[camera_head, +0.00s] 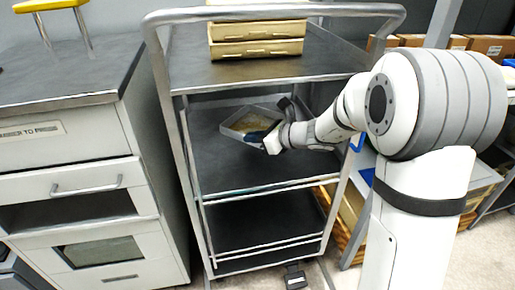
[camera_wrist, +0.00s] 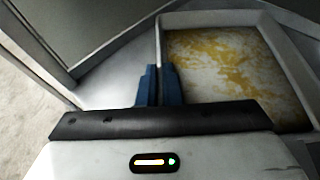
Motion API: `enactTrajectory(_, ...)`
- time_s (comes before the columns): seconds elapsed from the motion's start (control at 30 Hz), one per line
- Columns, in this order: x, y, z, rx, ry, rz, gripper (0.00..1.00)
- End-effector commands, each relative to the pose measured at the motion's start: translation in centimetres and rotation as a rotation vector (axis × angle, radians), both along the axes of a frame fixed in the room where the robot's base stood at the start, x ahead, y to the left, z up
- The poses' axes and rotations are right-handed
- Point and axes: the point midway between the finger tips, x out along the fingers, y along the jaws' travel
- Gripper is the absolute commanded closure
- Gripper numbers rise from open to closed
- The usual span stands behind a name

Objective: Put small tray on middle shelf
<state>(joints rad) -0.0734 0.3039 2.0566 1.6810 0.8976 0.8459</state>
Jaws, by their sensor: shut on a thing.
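The small tray (camera_head: 250,122) is a pale, shallow tray with a yellowish patchy bottom. In the head view it is over the middle shelf (camera_head: 225,165) of the grey metal cart, tilted in the picture. I cannot tell whether it touches the shelf. My gripper (camera_head: 262,135) reaches in from the right and is shut on the tray's near rim. In the wrist view the blue fingertips (camera_wrist: 160,85) pinch the left wall of the tray (camera_wrist: 235,65), with one finger outside and one inside. The tray's lower part is hidden behind my gripper.
The cart's top shelf (camera_head: 190,68) holds stacked yellowish boxes (camera_head: 257,38) above the tray. Metal posts (camera_head: 180,150) frame the sides. The bottom shelf (camera_head: 260,222) looks empty. A drawer cabinet (camera_head: 75,160) stands left. The middle shelf's front is clear.

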Motion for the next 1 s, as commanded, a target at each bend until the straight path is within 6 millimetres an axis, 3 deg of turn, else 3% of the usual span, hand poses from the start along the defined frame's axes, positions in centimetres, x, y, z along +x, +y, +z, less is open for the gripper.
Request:
enactTrajectory(0.03, 0.0, -0.1, -1.5, 0.000, 0.002, -0.002, 1.00)
enactTrajectory(0.1, 0.1, -0.2, -2.6, 0.000, 0.002, -0.003, 1.00)
enactTrajectory(0.27, 0.1, -0.3, -4.0, 0.000, 0.000, -0.005, 1.00)
enactTrajectory(0.5, 0.1, -0.3, -7.9, 0.000, 0.002, -0.006, 1.00)
enactTrajectory(0.93, 0.2, -0.4, -8.4, 0.000, -0.002, -0.006, 1.00)
enactTrajectory(1.0, 0.1, -0.4, -8.3, 0.000, 0.000, -0.007, 0.89)
